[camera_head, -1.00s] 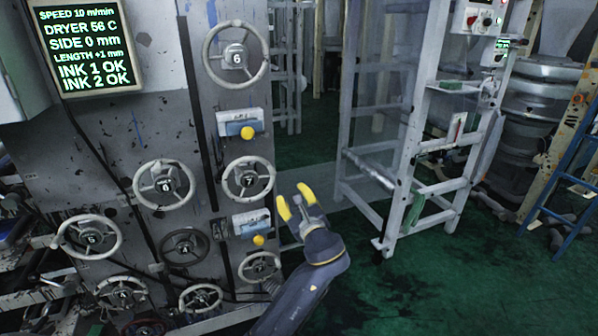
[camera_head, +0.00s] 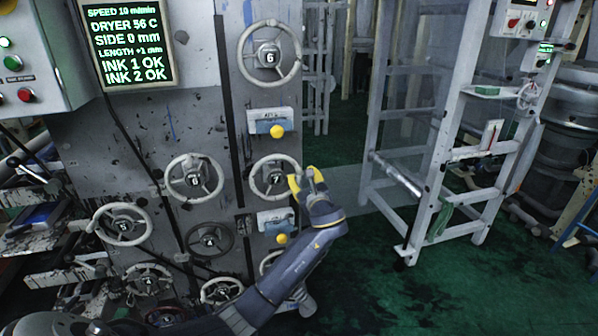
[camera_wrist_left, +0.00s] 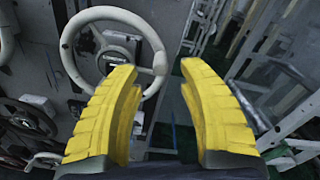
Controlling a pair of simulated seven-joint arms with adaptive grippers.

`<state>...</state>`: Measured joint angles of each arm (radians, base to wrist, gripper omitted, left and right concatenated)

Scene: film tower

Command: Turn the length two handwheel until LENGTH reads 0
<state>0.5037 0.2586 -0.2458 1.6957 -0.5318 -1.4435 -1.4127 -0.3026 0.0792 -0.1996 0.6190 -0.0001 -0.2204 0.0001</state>
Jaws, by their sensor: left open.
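The dark display (camera_head: 128,45) reads LENGTH +1 mm. Several handwheels are on the grey machine front, and I cannot read which one is marked length two. A pale handwheel (camera_head: 273,178) at the middle right of the panel is closest to my left gripper (camera_head: 304,180). That gripper is open, its yellow fingers by the right side of this wheel's rim. I see no contact. My right gripper is not in view.
Another pale wheel (camera_head: 269,54) is above, and one (camera_head: 193,179) is to the left. Yellow knobs (camera_head: 277,131) stick out on small boxes above and below the nearest wheel. A white frame (camera_head: 430,170) stands to the right, with green floor (camera_head: 370,260) between.

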